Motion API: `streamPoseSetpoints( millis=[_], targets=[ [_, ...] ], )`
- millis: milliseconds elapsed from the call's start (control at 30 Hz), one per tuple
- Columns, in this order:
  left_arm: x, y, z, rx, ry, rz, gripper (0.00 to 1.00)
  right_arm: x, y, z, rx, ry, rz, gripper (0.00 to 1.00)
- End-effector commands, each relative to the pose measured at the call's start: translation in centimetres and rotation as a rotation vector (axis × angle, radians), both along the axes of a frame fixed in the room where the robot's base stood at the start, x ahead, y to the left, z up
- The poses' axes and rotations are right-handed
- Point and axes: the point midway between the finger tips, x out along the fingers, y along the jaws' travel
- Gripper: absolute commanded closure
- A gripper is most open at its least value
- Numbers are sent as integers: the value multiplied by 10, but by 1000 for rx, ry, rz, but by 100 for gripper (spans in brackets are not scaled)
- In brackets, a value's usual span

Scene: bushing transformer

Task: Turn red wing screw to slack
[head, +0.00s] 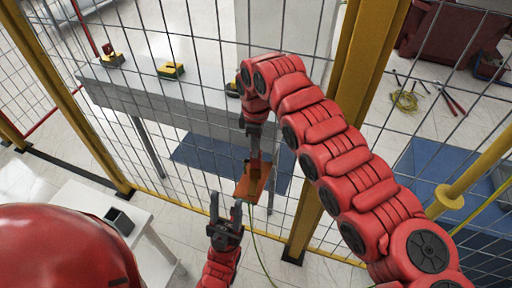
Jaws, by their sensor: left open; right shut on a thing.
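No red wing screw can be made out in the head view. My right arm arches in from the right, and its gripper (254,158) points down, shut on an orange-brown piece (257,188). The piece hangs in front of the wire fence, and a thin yellow-green cable (252,245) runs down from near it. My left gripper (225,214) is just below and left of the piece, open and pointing up, with nothing between its fingers. A gap seems to show between its fingertips and the piece.
A wire fence (205,100) with yellow posts (355,75) stands close ahead. Behind it is a grey bench (150,95) with small yellow devices. A white table (85,200) with a dark box (119,220) stands at lower left. Tools (450,98) lie on the floor beyond.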

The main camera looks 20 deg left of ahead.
Motion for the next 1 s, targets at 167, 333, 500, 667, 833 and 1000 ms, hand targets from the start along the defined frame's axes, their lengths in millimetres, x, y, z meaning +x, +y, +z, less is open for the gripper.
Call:
streamPoseSetpoints(
  millis=[167, 333, 500, 667, 833, 1000],
  targets=[
    [0, 0, 0, 0, 0, 0, 51, 0, 0, 0, 0, 0, 1, 100],
    [0, 0, 0, 0, 0, 0, 51, 0, 0, 0, 0, 0, 0, 80],
    [0, 0, 0, 0, 0, 0, 51, 0, 0, 0, 0, 0, 0, 51],
    [0, 0, 0, 0, 0, 0, 51, 0, 0, 0, 0, 0, 0, 51],
    [0, 0, -1, 0, 0, 0, 51, 0, 0, 2, 0, 0, 0, 51],
    [0, 0, -5, 0, 0, 0, 51, 0, 1, 22, 1, -2, 2, 51]
  ],
)
